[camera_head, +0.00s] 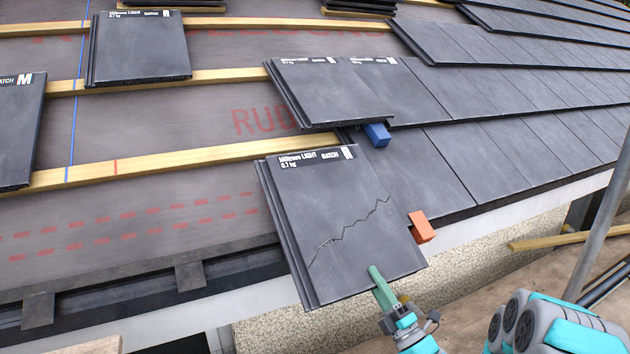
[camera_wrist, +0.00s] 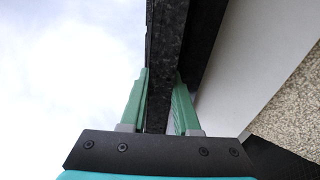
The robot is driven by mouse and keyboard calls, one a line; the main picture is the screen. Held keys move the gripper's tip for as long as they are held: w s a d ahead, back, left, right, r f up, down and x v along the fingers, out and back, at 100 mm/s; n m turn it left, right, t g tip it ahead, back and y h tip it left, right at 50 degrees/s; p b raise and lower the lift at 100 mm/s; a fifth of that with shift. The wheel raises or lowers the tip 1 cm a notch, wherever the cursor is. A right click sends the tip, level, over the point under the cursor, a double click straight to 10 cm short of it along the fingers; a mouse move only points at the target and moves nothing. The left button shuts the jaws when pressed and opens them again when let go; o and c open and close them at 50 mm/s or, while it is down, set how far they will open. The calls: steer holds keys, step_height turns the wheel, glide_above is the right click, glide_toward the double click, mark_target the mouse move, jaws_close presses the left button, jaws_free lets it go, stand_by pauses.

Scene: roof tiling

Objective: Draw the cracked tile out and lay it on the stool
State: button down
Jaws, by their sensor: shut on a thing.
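The cracked tile (camera_head: 345,225) is dark grey with a white printed label along its top edge and a jagged crack across its face. It sits out beyond the lower edge of its neighbours, over the eaves, with its top edge just below the upper tiles. My gripper (camera_head: 377,275) is at its lower right edge. In the wrist view the green fingers of my gripper (camera_wrist: 162,85) are shut on both sides of the tile's dark edge (camera_wrist: 160,105). I cannot make out the stool in either view.
A blue wedge (camera_head: 376,134) sits under the upper tiles (camera_head: 335,90). An orange wedge (camera_head: 421,227) is at the cracked tile's right edge. Laid tiles (camera_head: 500,155) fill the right. Battens (camera_head: 150,163) and bare membrane lie left. A grey pole (camera_head: 603,215) stands at the right.

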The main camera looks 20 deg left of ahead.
steer(key=shift+d+r, duration=0.1)
steer(key=shift+r, duration=0.15)
steer(key=shift+s+d+r, duration=0.3)
steer(key=shift+r, duration=0.4)
steer(key=shift+s+d+r, duration=0.25)
steer(key=shift+d+r, duration=0.05)
steer(key=shift+r, duration=0.35)
steer(key=shift+s+d+r, duration=0.3)
steer(key=shift+r, duration=0.4)
